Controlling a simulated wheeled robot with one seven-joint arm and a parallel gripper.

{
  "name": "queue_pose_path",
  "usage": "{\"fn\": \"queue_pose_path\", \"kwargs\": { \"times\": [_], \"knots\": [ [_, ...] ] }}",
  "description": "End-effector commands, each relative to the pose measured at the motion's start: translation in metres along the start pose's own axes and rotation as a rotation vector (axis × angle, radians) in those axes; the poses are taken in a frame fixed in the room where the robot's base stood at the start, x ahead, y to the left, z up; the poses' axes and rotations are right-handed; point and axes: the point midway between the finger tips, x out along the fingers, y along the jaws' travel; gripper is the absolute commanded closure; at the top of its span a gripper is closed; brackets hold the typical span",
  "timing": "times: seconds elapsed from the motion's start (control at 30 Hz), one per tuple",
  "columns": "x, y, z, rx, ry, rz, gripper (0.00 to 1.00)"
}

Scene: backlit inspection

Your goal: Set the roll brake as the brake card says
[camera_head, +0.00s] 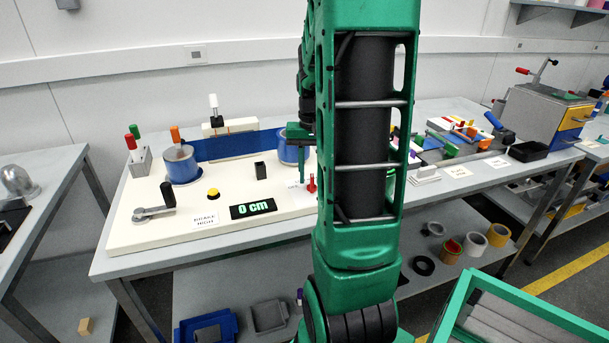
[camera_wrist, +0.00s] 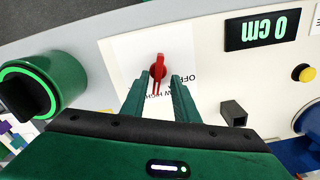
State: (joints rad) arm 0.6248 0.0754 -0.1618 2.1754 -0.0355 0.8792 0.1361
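A small red knob (camera_wrist: 158,68), apparently the brake selector, stands on a white label plate (camera_wrist: 128,62) with partly hidden lettering; "OFF" and "HIGH" seem to show, upside down. It also shows in the head view (camera_head: 311,184). My gripper (camera_wrist: 158,82) is open, its two green fingers apart with the knob between or just beyond their tips; I cannot tell if they touch it. A blue web runs between two rolls, the left one (camera_head: 180,163) in clear view.
A "0 cm" display (camera_head: 253,208), yellow button (camera_head: 213,193) and hand crank (camera_head: 154,207) sit on the white base. A green dial with black grip (camera_wrist: 32,90) is left in the wrist view. My arm hides the middle.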

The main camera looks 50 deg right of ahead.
Motion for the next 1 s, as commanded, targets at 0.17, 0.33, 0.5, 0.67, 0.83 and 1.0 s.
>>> {"fn": "queue_pose_path", "kwargs": {
  "times": [0.17,0.33,0.5,0.67,0.83,1.0],
  "knots": [
    [-0.015,0.000,-0.001,0.000,0.002,0.000,0.73],
    [-0.047,-0.001,-0.002,0.000,0.004,0.000,0.73],
    [-0.077,-0.003,-0.002,-0.001,0.004,0.000,0.73],
    [-0.098,-0.004,-0.003,-0.002,0.004,0.000,0.73],
    [-0.106,-0.004,-0.002,-0.003,0.002,0.000,0.73],
    [-0.107,-0.004,-0.002,-0.003,0.002,0.000,0.73]
  ]
}}
